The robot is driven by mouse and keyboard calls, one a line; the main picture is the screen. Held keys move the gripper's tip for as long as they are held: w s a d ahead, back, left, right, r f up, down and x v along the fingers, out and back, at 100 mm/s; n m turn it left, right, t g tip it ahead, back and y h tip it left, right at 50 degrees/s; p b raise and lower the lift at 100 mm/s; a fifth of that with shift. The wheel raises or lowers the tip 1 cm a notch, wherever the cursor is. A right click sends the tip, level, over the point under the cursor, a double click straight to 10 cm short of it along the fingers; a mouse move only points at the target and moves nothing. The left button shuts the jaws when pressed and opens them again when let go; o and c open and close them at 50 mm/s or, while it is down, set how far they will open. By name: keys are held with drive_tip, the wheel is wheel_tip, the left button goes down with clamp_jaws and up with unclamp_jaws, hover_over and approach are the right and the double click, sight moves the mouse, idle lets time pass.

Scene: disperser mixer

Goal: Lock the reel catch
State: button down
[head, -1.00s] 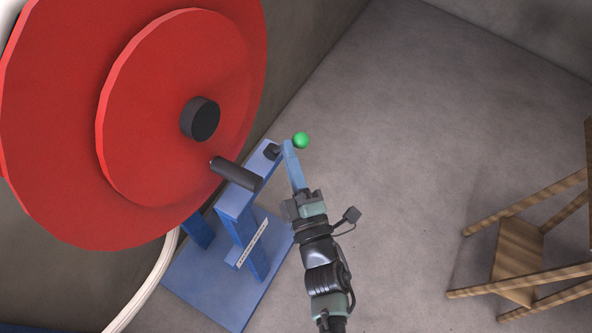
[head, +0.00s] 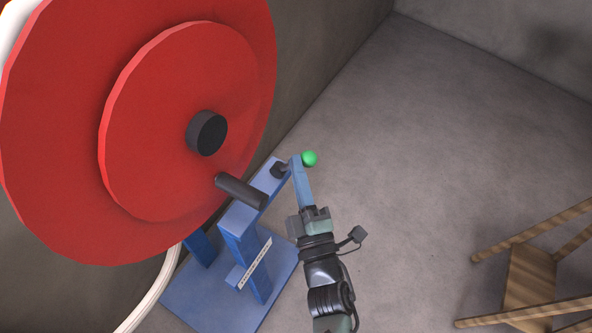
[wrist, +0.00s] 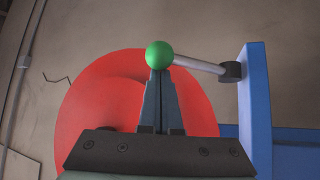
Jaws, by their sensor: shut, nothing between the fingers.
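The reel (head: 160,110) is a large red disc with a dark hub, on a blue stand (head: 238,230). The reel catch is a short grey rod (wrist: 200,66) with a green ball knob (head: 309,158) at its end and a dark pivot (head: 279,170) on the blue upright. In the wrist view the rod runs from the pivot (wrist: 231,72) slightly up and left to the knob (wrist: 160,55). My gripper (head: 297,162) is shut and empty, its fingertips right at the knob. In the wrist view the knob covers the tips (wrist: 160,73); I cannot tell whether they touch.
A dark crank handle (head: 241,190) sticks out from the reel, left of my gripper. A pale hose (head: 155,290) hangs below the reel. A wooden chair or stool (head: 530,270) stands at the right. The floor between is clear.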

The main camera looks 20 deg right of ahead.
drive_tip(key=shift+s+d+f+m+t+b, duration=0.2)
drive_tip(key=shift+f+m+t+b, duration=0.15)
drive_tip(key=shift+b, duration=0.65)
wheel_tip(320, 180, down, 7)
drive_tip(key=s+d+m+t+h+b, duration=0.1)
drive_tip(key=m+h+b, duration=0.8)
drive_tip(key=b, duration=1.1)
drive_tip(key=shift+s+d+m+t+b, duration=0.35)
drive_tip(key=shift+s+d+m, duration=0.2)
drive_tip(key=shift+s+m, duration=0.45)
drive_tip(key=shift+w+f, duration=0.15)
drive_tip(key=shift+f, duration=0.05)
